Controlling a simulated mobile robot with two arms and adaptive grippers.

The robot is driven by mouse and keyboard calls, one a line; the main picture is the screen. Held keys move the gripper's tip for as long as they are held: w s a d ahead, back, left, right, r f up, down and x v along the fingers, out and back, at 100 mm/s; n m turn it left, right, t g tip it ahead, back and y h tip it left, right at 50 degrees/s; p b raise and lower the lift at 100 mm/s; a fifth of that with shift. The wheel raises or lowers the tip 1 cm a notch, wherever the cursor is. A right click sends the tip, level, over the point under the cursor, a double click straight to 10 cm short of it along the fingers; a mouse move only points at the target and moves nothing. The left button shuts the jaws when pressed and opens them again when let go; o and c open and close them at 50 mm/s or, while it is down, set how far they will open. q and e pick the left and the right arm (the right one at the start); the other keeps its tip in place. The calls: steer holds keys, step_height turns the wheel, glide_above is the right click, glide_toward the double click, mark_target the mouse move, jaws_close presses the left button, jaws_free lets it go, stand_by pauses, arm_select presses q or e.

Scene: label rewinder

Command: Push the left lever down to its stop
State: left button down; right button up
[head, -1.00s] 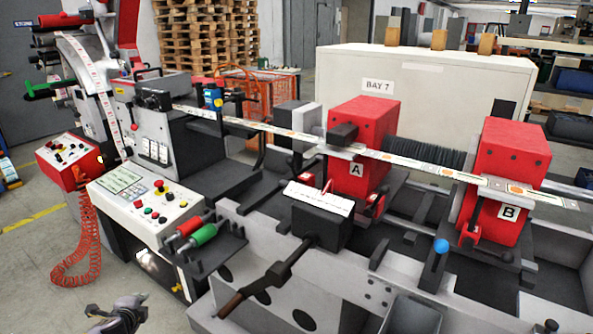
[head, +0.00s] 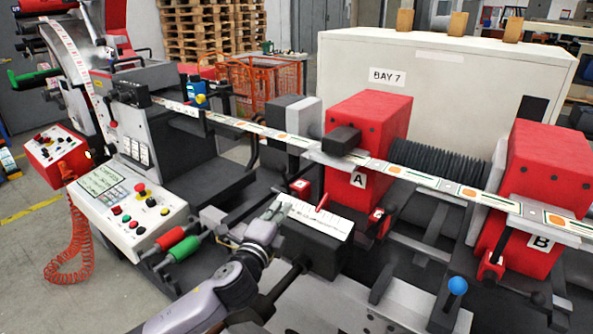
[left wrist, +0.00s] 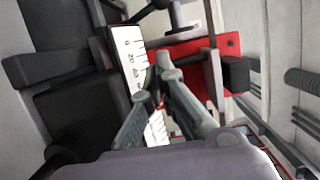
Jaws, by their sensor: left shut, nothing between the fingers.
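My left gripper (head: 276,212) reaches in from the lower left of the head view, shut and empty, at the left end of the white scale plate (head: 312,216). A thin red pointer (head: 323,200) stands at the scale. Small red levers show below block A, a left one (head: 300,185) and a right one (head: 378,216). I cannot tell which part is the left lever. The brown-handled crank is mostly hidden behind my arm. My right gripper is not in view.
Red block A (head: 364,130) and red block B (head: 541,180) stand behind, with the label web (head: 400,172) running across them. A blue-knobbed lever (head: 457,286) is at the lower right. Red and green handles (head: 180,246) lie left of my arm.

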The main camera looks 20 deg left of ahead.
mark_target(286, 183)
arm_select(q)
steer(key=w, duration=0.1)
steer(key=w+p, duration=0.1)
steer(key=w, duration=0.1)
steer(key=w+r, duration=0.1)
steer(key=w, duration=0.1)
steer(key=shift+w+d+p, duration=0.1)
steer(key=shift+d+p, duration=0.2)
steer(key=shift+p, duration=0.05)
steer(key=w+a+p, duration=0.1)
steer(key=w+a, duration=0.1)
steer(key=w, duration=0.5)
steer(key=shift+a+p, duration=0.3)
steer(key=shift+p, duration=0.05)
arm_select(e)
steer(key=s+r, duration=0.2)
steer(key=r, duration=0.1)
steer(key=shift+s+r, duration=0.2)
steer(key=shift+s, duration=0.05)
arm_select(q)
steer(key=shift+f, duration=0.1)
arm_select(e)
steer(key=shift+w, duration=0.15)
